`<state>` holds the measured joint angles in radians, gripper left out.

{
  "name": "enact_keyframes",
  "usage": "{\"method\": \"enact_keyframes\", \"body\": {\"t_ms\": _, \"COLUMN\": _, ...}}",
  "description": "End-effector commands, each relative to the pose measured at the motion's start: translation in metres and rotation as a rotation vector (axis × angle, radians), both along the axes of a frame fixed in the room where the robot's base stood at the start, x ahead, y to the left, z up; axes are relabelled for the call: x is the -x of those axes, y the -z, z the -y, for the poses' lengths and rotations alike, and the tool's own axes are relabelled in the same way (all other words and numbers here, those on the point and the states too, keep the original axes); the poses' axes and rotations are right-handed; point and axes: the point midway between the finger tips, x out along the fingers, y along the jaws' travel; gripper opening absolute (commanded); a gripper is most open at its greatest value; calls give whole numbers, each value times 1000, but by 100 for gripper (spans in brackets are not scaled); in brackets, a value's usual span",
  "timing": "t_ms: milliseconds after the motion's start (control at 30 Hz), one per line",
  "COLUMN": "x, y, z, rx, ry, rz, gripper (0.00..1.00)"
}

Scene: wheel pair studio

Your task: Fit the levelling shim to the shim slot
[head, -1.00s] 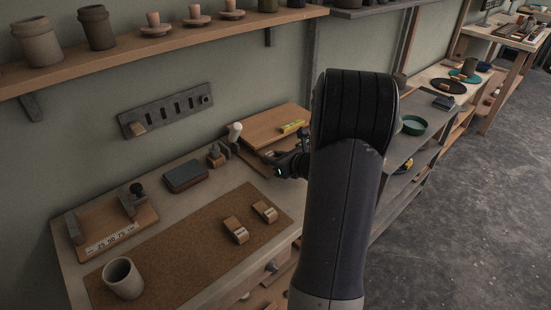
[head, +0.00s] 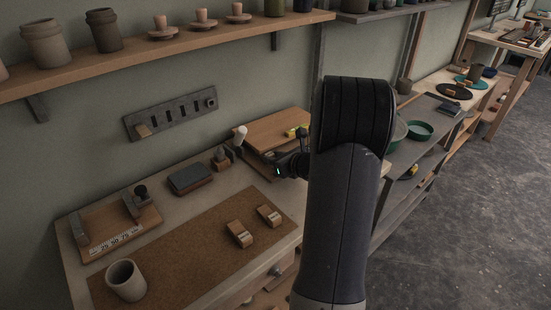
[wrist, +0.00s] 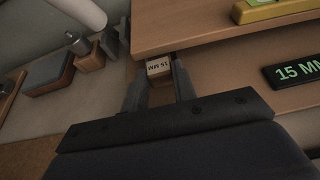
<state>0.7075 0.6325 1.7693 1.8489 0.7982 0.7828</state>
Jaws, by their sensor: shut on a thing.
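In the wrist view my gripper (wrist: 159,82) is shut on a small pale wooden block, the levelling shim (wrist: 158,66), whose end reads "15 MM" upside down. The shim is at the edge of a raised wooden board (wrist: 190,25); its far end is hidden, and I cannot tell whether it is in a slot. A black label (wrist: 292,73) with green "15 MM" lies on the lower wooden surface to the right. In the head view my gripper (head: 280,170) is beside the stacked boards (head: 270,131), mostly hidden by my arm; the shim is not visible there.
A white-headed tool (head: 240,134) and a grey block (head: 190,178) stand left of the boards. Two wooden blocks (head: 239,234) and a mug (head: 126,280) are on the brown mat (head: 185,250). A yellow-green item (wrist: 275,8) lies on the raised board.

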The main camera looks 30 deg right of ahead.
Motion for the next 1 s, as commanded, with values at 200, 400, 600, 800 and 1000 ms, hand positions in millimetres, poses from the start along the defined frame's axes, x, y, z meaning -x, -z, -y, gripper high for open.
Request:
{"method": "enact_keyframes", "body": {"t_ms": 200, "x": 0, "y": 1, "z": 0, "rx": -1, "ry": 0, "rz": -1, "gripper": 41}}
{"method": "enact_keyframes", "body": {"t_ms": 400, "x": 0, "y": 0, "z": 0, "rx": 0, "ry": 0, "rz": -1, "gripper": 52}}
{"method": "enact_keyframes", "body": {"t_ms": 600, "x": 2, "y": -1, "z": 1, "rx": 0, "ry": 1, "rz": 0, "gripper": 52}}
{"method": "enact_keyframes", "body": {"t_ms": 800, "x": 26, "y": -12, "z": 5, "rx": 1, "ry": 5, "rz": 1, "gripper": 52}}
{"method": "enact_keyframes", "body": {"t_ms": 1000, "x": 64, "y": -28, "z": 10, "rx": 2, "ry": 6, "rz": 0, "gripper": 52}}
